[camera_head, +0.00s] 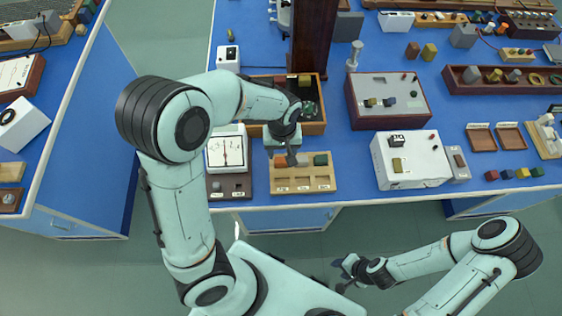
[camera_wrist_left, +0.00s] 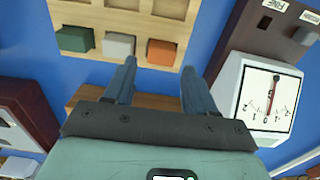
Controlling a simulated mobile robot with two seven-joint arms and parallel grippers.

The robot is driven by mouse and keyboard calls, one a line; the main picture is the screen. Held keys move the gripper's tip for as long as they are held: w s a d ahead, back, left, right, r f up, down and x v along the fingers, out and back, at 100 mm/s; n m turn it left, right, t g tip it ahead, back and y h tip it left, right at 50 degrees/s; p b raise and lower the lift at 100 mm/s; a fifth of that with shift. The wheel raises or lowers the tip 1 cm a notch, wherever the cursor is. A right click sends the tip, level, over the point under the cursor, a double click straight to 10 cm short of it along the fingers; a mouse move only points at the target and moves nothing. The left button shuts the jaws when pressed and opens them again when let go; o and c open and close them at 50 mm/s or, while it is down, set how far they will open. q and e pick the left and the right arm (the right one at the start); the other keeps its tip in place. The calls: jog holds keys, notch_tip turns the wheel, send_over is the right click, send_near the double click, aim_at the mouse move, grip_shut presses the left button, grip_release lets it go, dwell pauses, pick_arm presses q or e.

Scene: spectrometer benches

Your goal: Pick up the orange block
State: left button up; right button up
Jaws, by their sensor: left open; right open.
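In the left wrist view my left gripper (camera_wrist_left: 159,66) is open and empty. My right gripper (camera_head: 346,272) is open, low in front of the bench.
A white dial meter (camera_head: 226,150) stands left of the tray. A wooden box (camera_head: 312,127) is close behind it, with a tall dark column (camera_head: 312,40) beyond. A white instrument (camera_head: 410,160) stands to the right, with bare blue bench between.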

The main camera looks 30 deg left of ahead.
aim_at(281, 160)
pick_arm(q)
jog(key=f, duration=0.5)
jog(key=shift+a+f, duration=0.2)
jog(key=shift+f, duration=0.2)
jog(key=c, duration=0.8)
